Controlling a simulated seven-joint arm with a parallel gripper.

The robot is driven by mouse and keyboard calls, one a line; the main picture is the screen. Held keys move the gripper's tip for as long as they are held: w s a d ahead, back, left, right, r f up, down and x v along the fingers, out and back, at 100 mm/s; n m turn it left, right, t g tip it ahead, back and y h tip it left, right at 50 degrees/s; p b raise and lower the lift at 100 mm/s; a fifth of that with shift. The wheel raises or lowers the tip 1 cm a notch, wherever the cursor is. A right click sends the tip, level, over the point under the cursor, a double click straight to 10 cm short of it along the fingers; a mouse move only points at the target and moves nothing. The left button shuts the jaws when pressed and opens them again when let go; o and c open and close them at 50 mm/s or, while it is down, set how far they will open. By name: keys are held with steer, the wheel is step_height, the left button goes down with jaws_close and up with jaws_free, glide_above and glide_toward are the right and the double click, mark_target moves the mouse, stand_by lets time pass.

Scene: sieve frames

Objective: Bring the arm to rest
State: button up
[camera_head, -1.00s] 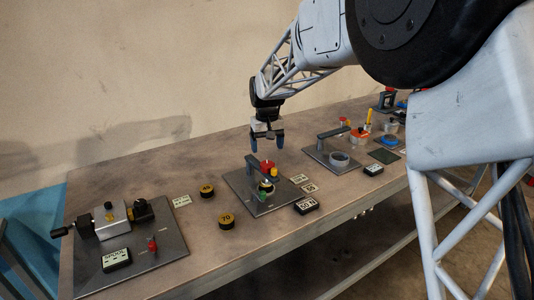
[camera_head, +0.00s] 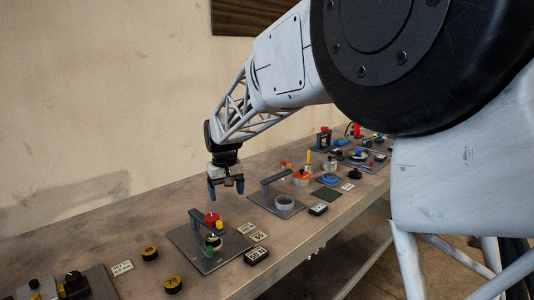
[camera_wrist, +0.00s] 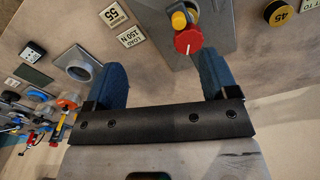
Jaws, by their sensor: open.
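My gripper (camera_head: 226,190) hangs pointing down above the workbench, its two blue fingers apart with nothing between them. It is just behind and above a grey plate station (camera_head: 186,240) with a red knob (camera_head: 211,219) and a yellow part (camera_head: 219,225). In the wrist view my gripper (camera_wrist: 161,68) is open, and the red knob (camera_wrist: 188,40) shows near the right finger, at a lower level. I cannot tell the exact height gap. The fingers look clear of the station.
A second station with a grey ring (camera_head: 285,202) stands to the right, with more coloured fixtures beyond. A small display box (camera_head: 257,255) is near the front edge. The wall is behind.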

steer(key=s+d+r+m+t, duration=0.1)
steer(key=s+d+r, duration=0.2)
steer(key=s+d, duration=0.7)
steer(key=s+d+r+m, duration=0.2)
steer(key=s+d+r, duration=0.1)
steer(key=s+d, duration=0.65)
steer(key=s+d+f+m, duration=0.1)
steer(key=s+d+f, duration=0.1)
steer(key=s+d, duration=0.2)
steer(key=s+d+f+t, duration=0.1)
steer(key=s+d, duration=0.3)
steer(key=s, duration=0.6)
steer(key=s+d+f+m, duration=0.1)
steer(key=s+d+f, duration=0.1)
steer(key=s+d, duration=0.2)
steer(key=s, duration=0.3)
steer(key=shift+s+d+f+m, duration=0.3)
steer(key=shift+d, duration=0.1)
